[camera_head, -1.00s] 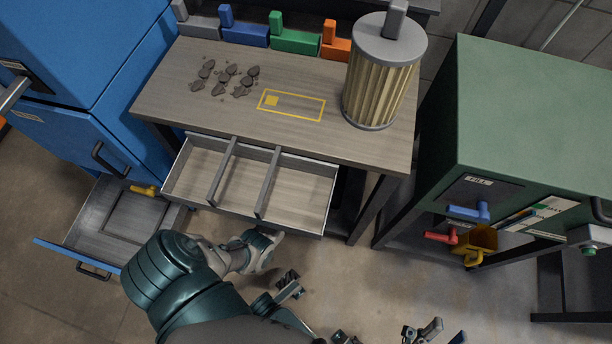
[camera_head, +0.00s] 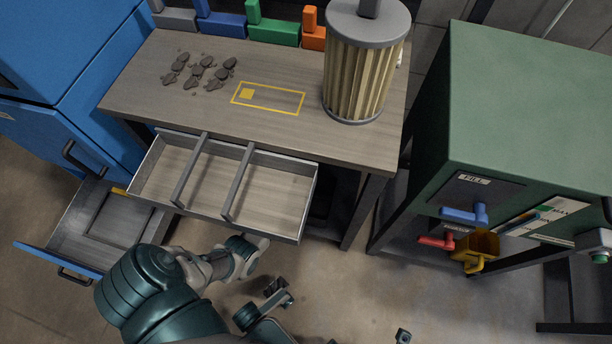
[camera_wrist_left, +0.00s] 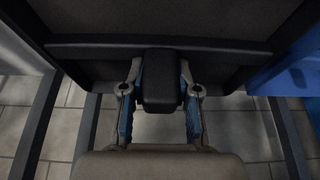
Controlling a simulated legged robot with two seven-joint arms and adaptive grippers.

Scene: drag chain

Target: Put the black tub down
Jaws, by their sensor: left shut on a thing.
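In the head view my left arm reaches low in front of the open table drawer (camera_head: 268,190). The left fingers and the held tub cannot be made out there.
The wooden table (camera_head: 200,105) bears dark stones (camera_head: 200,70) and a ribbed filter cylinder (camera_head: 360,75). An open blue-fronted drawer (camera_head: 60,235) is at left. A green cabinet (camera_head: 530,100) with coloured handles stands at right. Dark frame legs flank the wrist view. Floor between is open.

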